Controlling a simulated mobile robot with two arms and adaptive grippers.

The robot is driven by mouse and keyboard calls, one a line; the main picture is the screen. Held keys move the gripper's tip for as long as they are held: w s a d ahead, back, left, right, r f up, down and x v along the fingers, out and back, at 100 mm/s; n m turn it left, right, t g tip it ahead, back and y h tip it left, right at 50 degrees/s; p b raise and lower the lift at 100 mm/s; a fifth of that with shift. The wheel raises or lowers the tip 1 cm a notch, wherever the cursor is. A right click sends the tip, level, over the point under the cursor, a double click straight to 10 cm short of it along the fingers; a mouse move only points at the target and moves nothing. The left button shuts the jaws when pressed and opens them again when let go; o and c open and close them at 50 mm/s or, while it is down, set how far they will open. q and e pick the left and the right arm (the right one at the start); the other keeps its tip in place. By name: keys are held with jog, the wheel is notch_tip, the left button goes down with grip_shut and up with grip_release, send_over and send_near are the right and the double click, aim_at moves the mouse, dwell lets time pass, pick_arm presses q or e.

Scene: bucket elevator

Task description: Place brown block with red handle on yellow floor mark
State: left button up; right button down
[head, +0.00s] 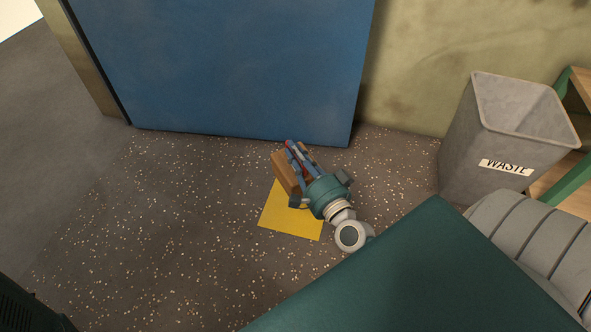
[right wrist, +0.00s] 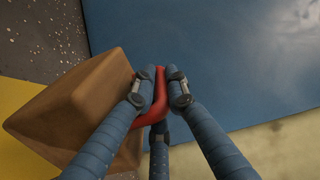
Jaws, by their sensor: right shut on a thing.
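The brown block (head: 286,174) is at the upper edge of the yellow floor mark (head: 285,219) in the head view, partly covered by my right gripper (head: 293,152). My right gripper is shut on the block's red handle (right wrist: 135,122), which shows between the blue fingers in the right wrist view. There the block (right wrist: 75,107) is tilted in the picture, with the yellow mark (right wrist: 20,130) beside and behind it. I cannot tell whether the block touches the floor. My left gripper is not in view.
A blue door or panel (head: 225,65) stands just behind the block. A grey waste bin (head: 480,150) and a shelf with green posts (head: 568,180) are at the right. The speckled floor left of the mark (head: 160,210) is clear.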

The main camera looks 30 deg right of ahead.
notch_tip(320, 180, down, 9)
jog(key=b, duration=0.6)
jog(key=shift+b, duration=0.3)
notch_tip(320, 180, down, 5)
jog(key=b, duration=0.4)
jog(key=c, duration=1.7)
grip_release()
jog(key=shift+f, duration=0.15)
jog(key=shift+c, duration=0.2)
jog(key=s+a+p, duration=0.1)
jog(key=s+p, duration=0.3)
jog(key=s, duration=0.8)
jog(key=shift+f+p, duration=0.15)
jog(key=shift+p, duration=0.15)
